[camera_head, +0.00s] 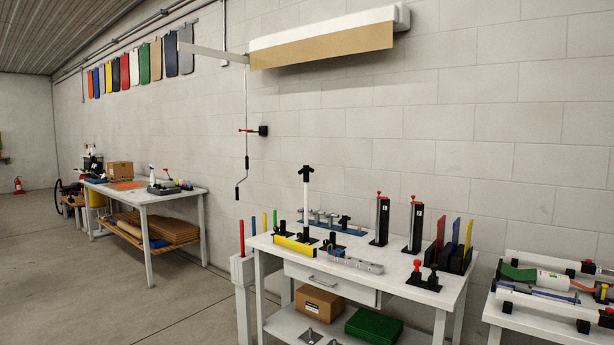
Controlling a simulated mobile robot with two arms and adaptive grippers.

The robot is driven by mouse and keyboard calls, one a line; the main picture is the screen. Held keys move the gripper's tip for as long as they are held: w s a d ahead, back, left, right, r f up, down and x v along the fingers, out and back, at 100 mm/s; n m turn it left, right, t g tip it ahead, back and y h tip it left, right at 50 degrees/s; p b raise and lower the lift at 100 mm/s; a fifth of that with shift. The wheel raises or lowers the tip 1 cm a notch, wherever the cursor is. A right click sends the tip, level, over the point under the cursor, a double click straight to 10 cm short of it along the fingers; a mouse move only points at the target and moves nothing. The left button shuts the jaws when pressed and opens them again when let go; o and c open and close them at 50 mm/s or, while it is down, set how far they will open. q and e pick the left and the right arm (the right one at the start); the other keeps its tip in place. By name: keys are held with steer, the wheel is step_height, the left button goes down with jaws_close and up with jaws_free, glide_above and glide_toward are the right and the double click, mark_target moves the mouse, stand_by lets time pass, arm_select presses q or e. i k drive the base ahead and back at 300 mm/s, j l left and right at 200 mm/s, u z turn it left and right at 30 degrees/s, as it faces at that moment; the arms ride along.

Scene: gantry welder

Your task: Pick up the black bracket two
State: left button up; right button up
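Two tall black upright pieces with small white labels and red tops stand near the back of the white table, the left one (382,222) and the right one (415,230). They stand upright and apart from each other. The labels are too small for me to read surely, so I cannot tell which, if either, is black bracket two. Neither of my grippers shows in the head view.
The white table (425,296) also holds a yellow bar (294,245), a grey block with holes (355,262), black holders with red knobs (425,277) and a rack of coloured plates (457,250). Another table (535,321) stands at right. Floor (180,310) at left is clear.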

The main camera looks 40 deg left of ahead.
mark_target(306, 170)
steer(key=i+j, duration=0.15)
steer(key=j, duration=0.15)
steer(key=i+j+z, duration=0.1)
steer(key=j, duration=0.25)
steer(key=i+j, duration=0.25)
steer(key=i+j+z, duration=0.1)
steer(key=j, duration=0.3)
steer(key=i+j, duration=0.2)
steer(key=i+j+z, duration=0.1)
steer(key=j, duration=0.35)
steer(key=i+j, duration=0.2)
steer(key=j, duration=0.15)
steer(key=i+j+z, duration=0.2)
steer(key=j+z, duration=0.15)
steer(key=j, duration=1.15)
steer(key=j+z, duration=0.3)
steer(key=j, duration=1.15)
